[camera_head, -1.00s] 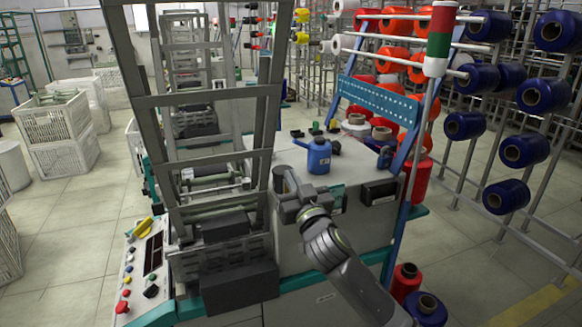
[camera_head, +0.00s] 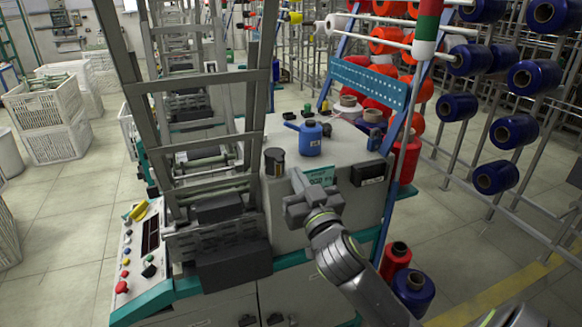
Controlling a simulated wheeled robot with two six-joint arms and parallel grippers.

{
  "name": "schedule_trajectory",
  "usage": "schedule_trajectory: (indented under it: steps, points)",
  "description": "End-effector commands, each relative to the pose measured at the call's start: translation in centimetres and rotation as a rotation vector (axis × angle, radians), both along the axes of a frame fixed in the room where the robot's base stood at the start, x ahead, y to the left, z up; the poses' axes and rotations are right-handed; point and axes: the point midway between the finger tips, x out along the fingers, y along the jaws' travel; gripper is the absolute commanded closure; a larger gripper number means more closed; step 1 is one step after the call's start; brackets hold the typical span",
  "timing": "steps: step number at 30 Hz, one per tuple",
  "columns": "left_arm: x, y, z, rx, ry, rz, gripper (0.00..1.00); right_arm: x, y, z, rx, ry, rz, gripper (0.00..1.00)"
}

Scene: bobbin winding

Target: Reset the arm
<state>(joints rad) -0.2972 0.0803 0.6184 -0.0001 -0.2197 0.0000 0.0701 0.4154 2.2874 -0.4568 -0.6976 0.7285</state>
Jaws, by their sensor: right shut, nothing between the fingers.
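My right gripper (camera_head: 298,181) is grey and shut, with nothing held. It is in front of the machine's light grey cabinet (camera_head: 287,230), near the cabinet top's front edge. My right arm reaches up to it from the lower right. A dark cylindrical container (camera_head: 274,162) stands on the cabinet top just up and left of the gripper, apart from it in the picture. My left gripper is not in view.
A blue oil can (camera_head: 310,139) stands on the cabinet top. The winding machine's upright frame (camera_head: 257,95) rises left of the gripper. A blue perforated rack (camera_head: 368,82) and yarn spools stand to the right. Red (camera_head: 396,262) and blue (camera_head: 413,292) spools sit on the floor.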

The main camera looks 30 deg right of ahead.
Motion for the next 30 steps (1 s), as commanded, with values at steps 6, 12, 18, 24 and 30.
schedule_trajectory:
  steps: [6, 12, 18, 24, 30]
  points:
    - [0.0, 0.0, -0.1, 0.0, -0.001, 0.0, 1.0, -0.7, 0.1, -0.2, -0.001, 0.0, 0.0, 1.0]
    - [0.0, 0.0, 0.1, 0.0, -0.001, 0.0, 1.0, 0.3, -0.4, -2.6, -0.005, 0.06, -0.012, 1.0]
    - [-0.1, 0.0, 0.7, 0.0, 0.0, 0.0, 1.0, 2.8, -2.6, -14.3, -0.014, 0.324, -0.042, 1.0]
    - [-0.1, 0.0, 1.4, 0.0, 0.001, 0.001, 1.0, 1.0, -4.3, -29.3, -0.011, 0.635, -0.051, 1.0]
    - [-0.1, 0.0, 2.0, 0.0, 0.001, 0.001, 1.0, -5.5, -4.6, -43.3, 0.014, 0.924, -0.039, 1.0]
